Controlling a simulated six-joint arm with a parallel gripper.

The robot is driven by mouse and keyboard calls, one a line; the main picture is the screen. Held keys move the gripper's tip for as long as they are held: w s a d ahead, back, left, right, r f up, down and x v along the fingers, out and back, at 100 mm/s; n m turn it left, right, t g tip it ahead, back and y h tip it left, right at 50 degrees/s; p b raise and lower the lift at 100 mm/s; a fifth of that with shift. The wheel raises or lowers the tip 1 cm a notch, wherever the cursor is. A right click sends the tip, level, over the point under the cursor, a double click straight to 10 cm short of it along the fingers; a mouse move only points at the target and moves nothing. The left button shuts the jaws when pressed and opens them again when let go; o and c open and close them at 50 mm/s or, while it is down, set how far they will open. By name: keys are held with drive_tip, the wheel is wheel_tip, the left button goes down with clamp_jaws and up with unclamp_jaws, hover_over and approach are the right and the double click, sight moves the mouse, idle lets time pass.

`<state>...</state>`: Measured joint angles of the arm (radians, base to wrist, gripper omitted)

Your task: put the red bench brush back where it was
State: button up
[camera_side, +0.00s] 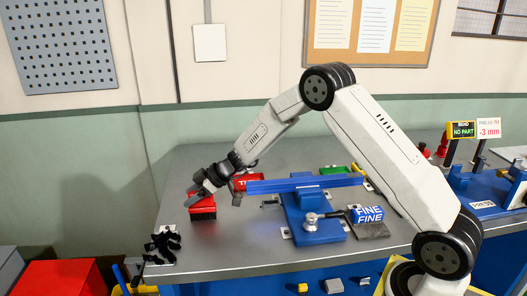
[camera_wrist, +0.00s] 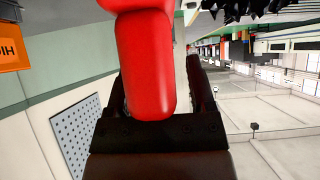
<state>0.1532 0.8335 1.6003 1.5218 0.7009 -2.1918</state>
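The red bench brush (camera_side: 202,203) is at the left part of the grey bench, red body on top and dark bristles below. My gripper (camera_side: 213,192) is at it, reaching down from the right. In the wrist view, the brush's red handle (camera_wrist: 146,65) stands between my two dark fingers, its rounded end close to the palm.
A red tray (camera_side: 247,181) lies behind my gripper. A long blue bar (camera_side: 305,184) lies across a blue fixture (camera_side: 318,228) to the right. A black rack-like object (camera_side: 163,246) stands at the front left corner. Bare bench (camera_side: 235,240) lies between it and the fixture.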

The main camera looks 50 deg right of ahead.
drive_tip(key=shift+r, duration=0.15)
drive_tip(key=shift+v, duration=0.9)
drive_tip(key=v, duration=1)
drive_tip(key=shift+s, duration=0.15)
drive_tip(key=s+a+f+m+g+h, duration=0.2)
drive_tip(key=s+m+h, duration=0.1)
drive_tip(key=s, duration=0.9)
drive_tip(key=s+a+f+m+g+h, duration=0.2)
drive_tip(key=s+m+h, duration=0.2)
drive_tip(key=s, duration=0.8)
drive_tip(key=shift+f+m+g, duration=0.25)
drive_tip(key=shift+m+g, duration=0.15)
drive_tip(key=shift+m, duration=0.6)
drive_tip(key=shift+s+a, duration=0.1)
